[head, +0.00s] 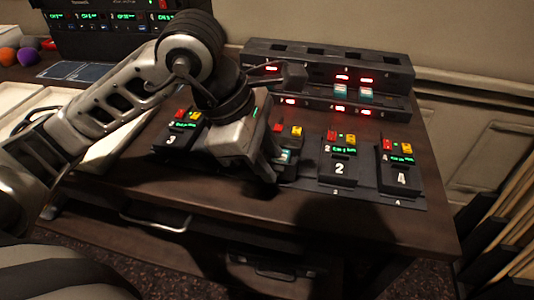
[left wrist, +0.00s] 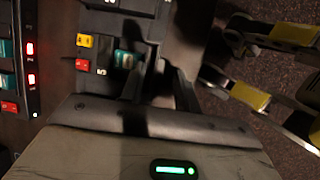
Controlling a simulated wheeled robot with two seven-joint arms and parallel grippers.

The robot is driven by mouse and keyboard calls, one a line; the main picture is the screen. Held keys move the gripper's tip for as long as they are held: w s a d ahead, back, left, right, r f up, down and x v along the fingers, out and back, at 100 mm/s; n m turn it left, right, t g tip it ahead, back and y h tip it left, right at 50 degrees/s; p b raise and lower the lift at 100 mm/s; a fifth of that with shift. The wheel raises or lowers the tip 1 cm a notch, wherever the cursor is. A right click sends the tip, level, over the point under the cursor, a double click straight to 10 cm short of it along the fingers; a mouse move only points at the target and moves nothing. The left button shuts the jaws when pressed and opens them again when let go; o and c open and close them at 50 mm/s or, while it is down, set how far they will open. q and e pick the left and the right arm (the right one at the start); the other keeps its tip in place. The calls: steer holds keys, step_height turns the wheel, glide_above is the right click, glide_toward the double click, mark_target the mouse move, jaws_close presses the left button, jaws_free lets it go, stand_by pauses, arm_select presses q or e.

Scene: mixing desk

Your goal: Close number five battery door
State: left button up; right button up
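The number five pack (head: 285,143) sits on the desk between packs 3 and 2, partly hidden behind my left gripper. In the left wrist view it is a dark box (left wrist: 101,50) with a yellow and a red button, a small 5, and a teal battery (left wrist: 122,58) showing in its bay, so the bay is uncovered. Its door I cannot make out clearly. My left gripper (head: 270,175) points down close to the front end of this pack. Its dark fingers (left wrist: 158,85) show at the pack's edge; contact and opening are unclear. My right gripper is not seen.
Closed-looking packs 3 (head: 171,141), 2 (head: 339,169) and 4 (head: 400,178) stand alongside. A charging rack (head: 325,62) with red lights and teal batteries stands behind. The desk's front edge (head: 320,225) is near. Yellow and silver parts (left wrist: 250,95) show over the floor.

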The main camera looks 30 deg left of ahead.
arm_select(q)
jaws_close()
